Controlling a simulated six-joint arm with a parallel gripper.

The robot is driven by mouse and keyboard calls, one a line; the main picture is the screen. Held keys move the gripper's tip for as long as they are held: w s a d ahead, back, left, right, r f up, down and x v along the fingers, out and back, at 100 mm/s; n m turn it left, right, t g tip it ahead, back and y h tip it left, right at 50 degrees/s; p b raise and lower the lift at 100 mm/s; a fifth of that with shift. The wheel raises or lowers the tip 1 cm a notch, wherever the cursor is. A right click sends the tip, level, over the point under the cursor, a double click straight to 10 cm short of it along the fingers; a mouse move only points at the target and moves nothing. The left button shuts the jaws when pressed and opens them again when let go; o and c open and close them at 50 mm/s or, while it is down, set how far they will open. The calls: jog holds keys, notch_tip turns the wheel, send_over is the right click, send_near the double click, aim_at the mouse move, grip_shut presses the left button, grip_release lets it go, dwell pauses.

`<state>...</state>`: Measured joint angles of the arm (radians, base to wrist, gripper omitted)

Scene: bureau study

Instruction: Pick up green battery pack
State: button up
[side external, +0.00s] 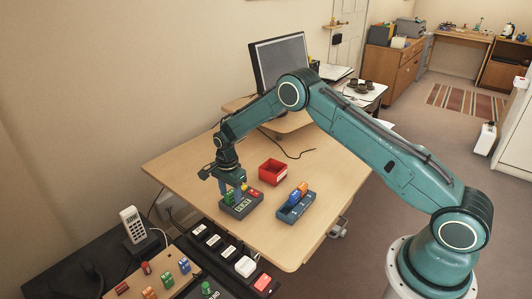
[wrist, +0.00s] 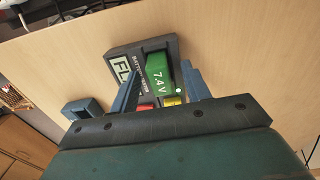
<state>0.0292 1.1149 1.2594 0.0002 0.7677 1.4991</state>
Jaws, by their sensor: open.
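The green battery pack (wrist: 158,73), marked 7.4 V, sits in the dark grey battery tester (wrist: 118,52) on the desk. In the side view the pack (side external: 229,197) shows as a small green shape at the tester (side external: 243,208), partly hidden by my gripper (side external: 232,190). My gripper (wrist: 160,68) is open above the tester. In the wrist view its two blue fingers lie on either side of the pack, with gaps showing. I cannot tell exactly how far down the fingers reach.
A blue tray (side external: 282,217) with blue and orange packs stands right of the tester. A red bin (side external: 272,176) stands behind. A monitor (side external: 278,62) is at the back. A black panel (side external: 208,240) lies in front. The desk's left part is clear.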

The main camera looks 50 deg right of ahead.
aim_at(230, 192)
grip_shut()
dwell(0.3)
jog(key=shift+r, duration=0.1)
notch_tip(230, 192, up, 20)
dwell(0.8)
dwell(0.4)
